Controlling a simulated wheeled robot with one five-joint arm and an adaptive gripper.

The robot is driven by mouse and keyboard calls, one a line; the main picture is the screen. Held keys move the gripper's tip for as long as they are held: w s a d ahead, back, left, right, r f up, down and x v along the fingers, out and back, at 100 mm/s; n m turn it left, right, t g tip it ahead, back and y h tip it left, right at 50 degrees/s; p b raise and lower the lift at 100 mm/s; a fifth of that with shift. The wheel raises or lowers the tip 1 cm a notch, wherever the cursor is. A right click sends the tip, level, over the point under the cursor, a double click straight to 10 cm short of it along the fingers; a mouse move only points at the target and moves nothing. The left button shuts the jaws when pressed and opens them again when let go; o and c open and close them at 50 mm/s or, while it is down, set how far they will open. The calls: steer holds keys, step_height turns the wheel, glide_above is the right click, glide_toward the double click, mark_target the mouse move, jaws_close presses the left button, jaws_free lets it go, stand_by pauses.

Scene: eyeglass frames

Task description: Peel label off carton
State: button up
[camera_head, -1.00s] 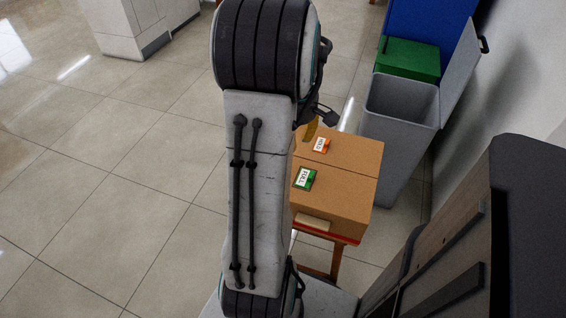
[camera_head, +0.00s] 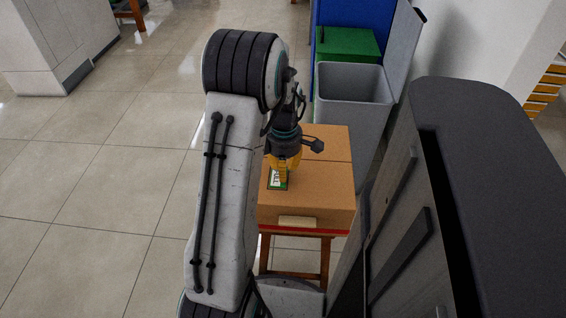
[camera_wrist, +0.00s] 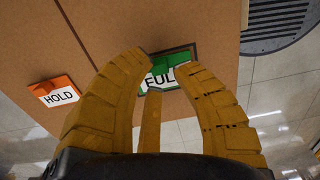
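The brown carton (camera_head: 320,188) stands upright on a small wooden stand. A green-edged label (camera_head: 277,182) with dark letters on white lies on its top face. In the wrist view this label (camera_wrist: 177,57) shows the letters "FUL", and the fingers partly cover it. An orange label (camera_wrist: 56,92) reading "HOLD" lies to its left in that view. My gripper (camera_head: 281,166) is over the carton top at the green label. In the wrist view its yellow fingers (camera_wrist: 165,62) are spread, with their tips around the label. I cannot tell whether they touch it.
A grey open bin (camera_head: 350,95) stands behind the carton, with a green box (camera_head: 346,43) beyond it. The wooden stand (camera_head: 293,257) has a red edge under the carton. A white cabinet (camera_head: 45,45) is at the far left. The tiled floor on the left is clear.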

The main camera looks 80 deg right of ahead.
steer(key=shift+f, duration=1.05)
jaws_close()
